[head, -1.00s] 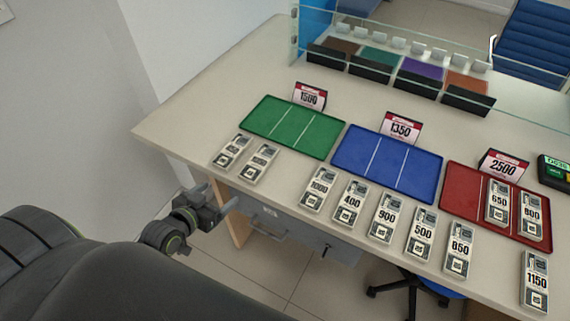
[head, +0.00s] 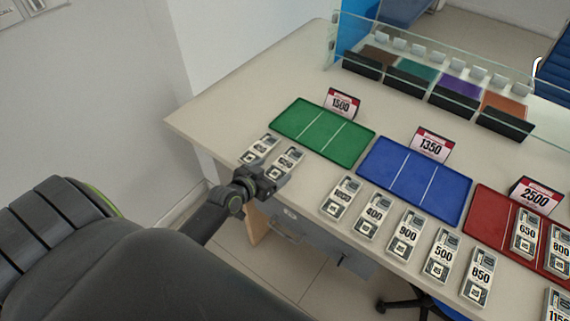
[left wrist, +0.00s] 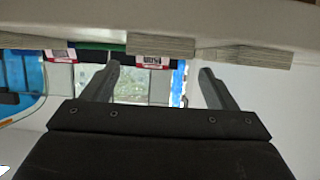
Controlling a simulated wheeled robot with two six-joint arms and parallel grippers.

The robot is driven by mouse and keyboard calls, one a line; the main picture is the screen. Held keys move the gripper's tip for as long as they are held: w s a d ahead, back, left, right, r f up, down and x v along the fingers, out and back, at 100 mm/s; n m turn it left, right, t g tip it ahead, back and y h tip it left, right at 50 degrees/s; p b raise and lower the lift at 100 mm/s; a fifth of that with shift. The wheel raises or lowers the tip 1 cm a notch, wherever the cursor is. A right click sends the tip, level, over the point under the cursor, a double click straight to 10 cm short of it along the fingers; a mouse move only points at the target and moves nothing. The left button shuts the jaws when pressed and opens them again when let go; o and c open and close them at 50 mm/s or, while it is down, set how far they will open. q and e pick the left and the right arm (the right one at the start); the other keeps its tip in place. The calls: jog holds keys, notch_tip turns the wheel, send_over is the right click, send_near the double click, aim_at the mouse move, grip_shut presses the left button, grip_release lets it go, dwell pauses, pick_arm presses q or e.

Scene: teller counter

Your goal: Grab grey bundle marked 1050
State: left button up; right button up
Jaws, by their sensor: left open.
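Several grey bundles lie in a row along the counter's near edge. One bundle (head: 341,198) has a four-digit mark that looks like 1000 or 1050; I cannot tell which. Two bundles at the left end, one outer (head: 260,150) and one inner (head: 285,162), have marks too small to read. My left gripper (head: 265,182) is open at the counter's near edge, just in front of these two. In the left wrist view, its fingers (left wrist: 158,85) are apart with nothing between them, and bundle edges (left wrist: 165,47) show beyond them. My right gripper is not in view.
Green (head: 286,121), blue (head: 385,174) and red (head: 483,225) trays stand behind the row, with signs 1500, 1350 and 2500. Bundles marked 650 and 800 lie in the red tray. A glass screen (head: 450,65) is at the back. The counter's left end is clear.

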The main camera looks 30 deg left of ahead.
aim_at(283, 164)
pick_arm(q)
jog(key=shift+x, duration=2.6)
jog(key=shift+s, duration=0.1)
